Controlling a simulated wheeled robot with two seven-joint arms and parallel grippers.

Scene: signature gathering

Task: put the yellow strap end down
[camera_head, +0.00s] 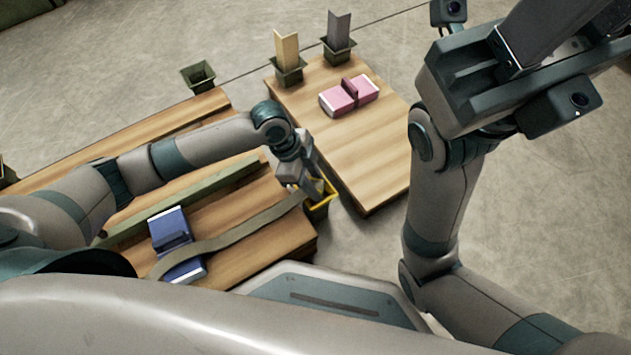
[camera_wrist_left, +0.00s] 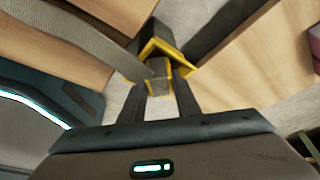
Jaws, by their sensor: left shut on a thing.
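My left gripper (camera_head: 308,188) is shut on the yellow strap end (camera_wrist_left: 158,87), which shows between its two fingers in the left wrist view. The grey-green strap (camera_head: 238,230) runs from it across the blue book-like block (camera_head: 171,229) on the left table. A dark bin with a yellow rim (camera_head: 321,210) stands at that table's right edge. In the left wrist view the bin's yellow rim (camera_wrist_left: 178,59) is right by the fingertips; I cannot tell whether the strap end is inside it. My right gripper's body (camera_head: 510,85) is raised at upper right; its fingertips are unclear.
The second wooden table (camera_head: 365,165) carries a pink book-like block (camera_head: 349,95). Dark bins with a tan upright board (camera_head: 287,50) and a grey upright board (camera_head: 339,30) stand at its far edge. An empty dark bin (camera_head: 198,77) stands behind the left table.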

